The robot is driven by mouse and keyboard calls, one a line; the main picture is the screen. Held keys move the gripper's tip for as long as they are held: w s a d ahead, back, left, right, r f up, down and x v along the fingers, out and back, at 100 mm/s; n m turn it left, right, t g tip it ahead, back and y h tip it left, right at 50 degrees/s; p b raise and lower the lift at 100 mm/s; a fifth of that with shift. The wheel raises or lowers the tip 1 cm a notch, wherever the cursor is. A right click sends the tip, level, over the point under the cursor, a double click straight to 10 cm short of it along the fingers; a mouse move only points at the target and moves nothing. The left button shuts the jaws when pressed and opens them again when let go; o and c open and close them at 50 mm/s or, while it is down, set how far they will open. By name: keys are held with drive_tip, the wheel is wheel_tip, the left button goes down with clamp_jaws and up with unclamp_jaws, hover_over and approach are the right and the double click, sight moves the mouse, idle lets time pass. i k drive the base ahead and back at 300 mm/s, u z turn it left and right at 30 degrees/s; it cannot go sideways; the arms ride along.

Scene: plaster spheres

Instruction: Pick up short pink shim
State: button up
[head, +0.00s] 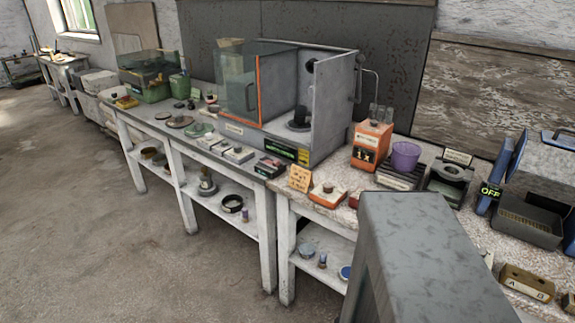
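I cannot make out a short pink shim in the head view; the small items on the benches are too small to tell. A small red object (354,200) sits on the right bench beside an orange block with a dark knob (327,196), but its shape is unclear. My gripper is not in view. A large grey body (420,245) fills the lower middle right and hides part of the right bench.
A cabinet with an open glass door (238,85) stands on the long bench (225,165). An orange box (371,145), a purple cup (405,156) and a labelled tan block (527,282) are on the right bench. The floor (120,250) at left is clear.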

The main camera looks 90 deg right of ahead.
sight(276, 164)
drive_tip(key=u, duration=0.05)
drive_tip(key=k, duration=1.35)
drive_tip(key=z, duration=0.6)
drive_tip(key=i, duration=0.6)
drive_tip(key=z, duration=0.05)
